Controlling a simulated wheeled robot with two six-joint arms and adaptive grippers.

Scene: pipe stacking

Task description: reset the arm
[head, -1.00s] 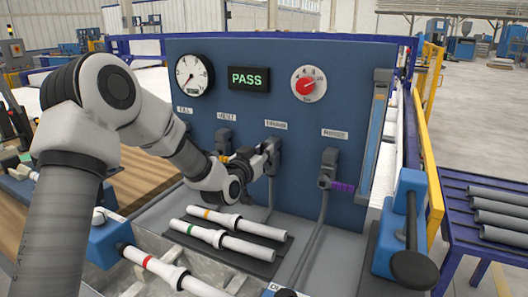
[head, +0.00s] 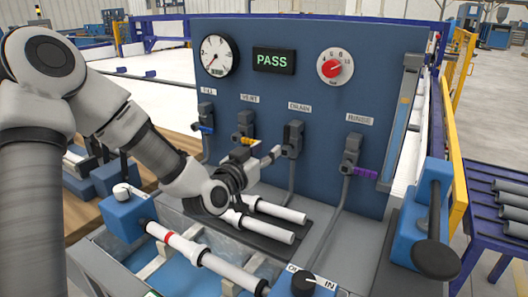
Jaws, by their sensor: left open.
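My left arm comes in from the left, and its gripper (head: 262,155) is open and empty in front of the blue panel (head: 340,110). It is just left of the drain valve (head: 293,140), apart from it as far as I can tell. The vent valve (head: 246,122) with a yellow handle is behind it. The fill valve (head: 206,115) has a blue handle, and the rinse valve (head: 350,152) a purple one. The green display (head: 273,61) reads PASS. My right gripper is not in view.
Two white pipes (head: 272,229) lie on a dark mat below my gripper, their left ends hidden. A red-banded pipe (head: 185,247) spans the basin in front. A blue clamp block (head: 432,215) and a rack of grey pipes (head: 508,200) stand at right.

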